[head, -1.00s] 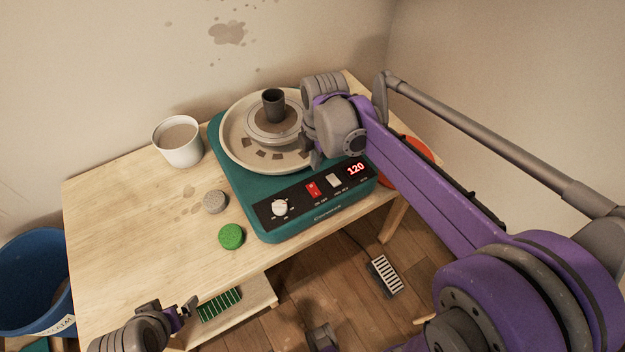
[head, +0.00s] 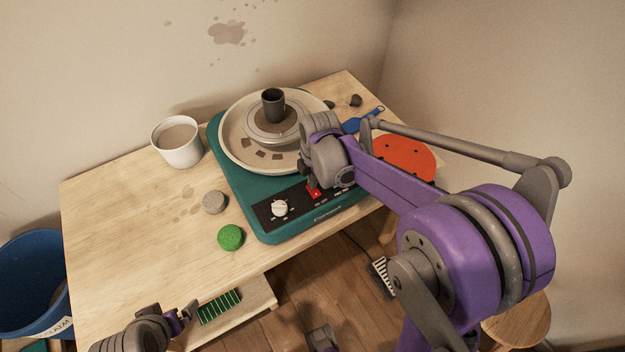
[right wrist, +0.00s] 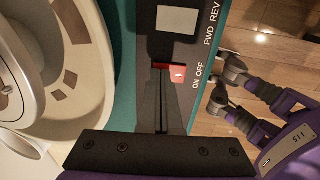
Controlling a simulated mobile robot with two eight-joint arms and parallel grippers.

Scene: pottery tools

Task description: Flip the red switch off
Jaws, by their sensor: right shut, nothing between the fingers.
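The red switch (head: 314,191) sits on the black front panel (head: 265,213) of the teal pottery wheel (head: 228,168). In the right wrist view the switch (right wrist: 178,75) is beside the ON OFF lettering, partly covered by my fingers. My right gripper (head: 308,182) is shut and empty, its tips (right wrist: 163,72) at the switch; whether they press it I cannot tell. The switch's tilt is unclear. My left gripper (head: 190,308) is low at the left, away from the wheel; its opening is unclear. The speed display is hidden behind my right arm.
A dark cylinder (head: 273,103) stands on the wheel head. A white cup (head: 178,143), grey sponge (head: 214,202) and green sponge (head: 231,238) are on the table left.

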